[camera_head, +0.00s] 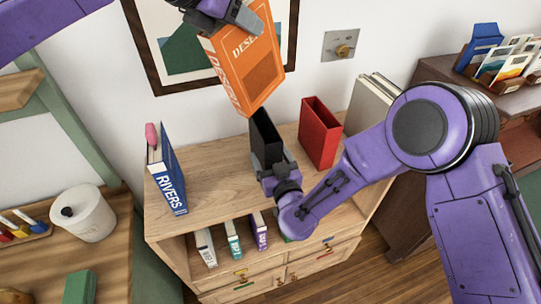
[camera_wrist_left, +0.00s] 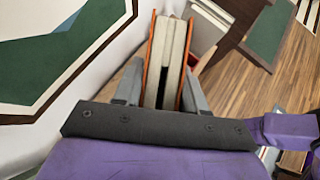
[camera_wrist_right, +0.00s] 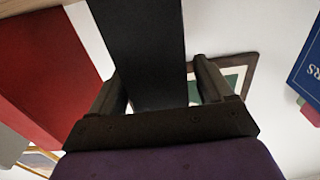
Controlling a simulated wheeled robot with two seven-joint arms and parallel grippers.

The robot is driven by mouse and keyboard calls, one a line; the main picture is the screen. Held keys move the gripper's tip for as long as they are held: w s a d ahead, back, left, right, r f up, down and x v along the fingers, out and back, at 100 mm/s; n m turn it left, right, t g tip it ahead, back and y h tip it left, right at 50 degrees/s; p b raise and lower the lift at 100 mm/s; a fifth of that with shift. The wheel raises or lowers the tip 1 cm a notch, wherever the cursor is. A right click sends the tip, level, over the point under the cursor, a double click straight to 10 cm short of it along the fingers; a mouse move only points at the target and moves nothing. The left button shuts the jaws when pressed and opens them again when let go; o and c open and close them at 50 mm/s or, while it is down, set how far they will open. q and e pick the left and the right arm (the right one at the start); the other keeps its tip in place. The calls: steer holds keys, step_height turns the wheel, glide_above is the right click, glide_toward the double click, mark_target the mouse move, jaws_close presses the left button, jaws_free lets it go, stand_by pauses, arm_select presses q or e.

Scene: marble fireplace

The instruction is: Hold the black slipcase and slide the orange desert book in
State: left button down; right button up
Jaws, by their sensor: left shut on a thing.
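The orange desert book (camera_head: 250,68) hangs tilted in the air above the cabinet, its lower corner just above the black slipcase. My left gripper (camera_head: 238,14) is shut on it from above; the left wrist view shows its orange covers and pale page block (camera_wrist_left: 167,65) between the fingers. The black slipcase (camera_head: 265,137) stands upright on the cabinet top, apart from the book. My right gripper (camera_head: 273,172) is at its near end with a finger on each side. In the right wrist view a gap shows between the slipcase (camera_wrist_right: 145,50) and the right finger, so the jaws look open.
Pale cases (camera_head: 370,100) stand further right. A framed picture (camera_head: 185,50) hangs behind.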

mark_target(262, 38)
arm_select(q)
steer(key=shift+r, duration=0.1)
arm_select(e)
steer(key=c, duration=1)
arm_select(q)
steer(key=shift+d, duration=0.1)
steer(key=w+f+n+y, duration=0.1)
steer(key=n+y, duration=0.1)
steer(key=n, duration=0.1)
steer(key=w+d+f+n+y, duration=0.1)
steer(key=w+f+n+y, duration=0.1)
steer(key=n+y, duration=0.1)
steer(key=w+d+f+n+y, duration=0.1)
steer(key=f+n+y, duration=0.1)
steer(key=n, duration=0.1)
steer(key=shift+w+d+f+y, duration=0.15)
steer(key=shift+w+d+y, duration=0.15)
steer(key=shift+w, duration=0.1)
steer(key=shift+w+d+n+g+y, duration=0.15)
steer(key=shift+n+g+y, duration=0.15)
steer(key=shift+n, duration=0.4)
steer(key=shift+d+n+g+y, duration=0.2)
steer(key=shift+n+g+y, duration=0.25)
steer(key=shift+n, duration=0.35)
steer(key=shift+a, duration=0.15)
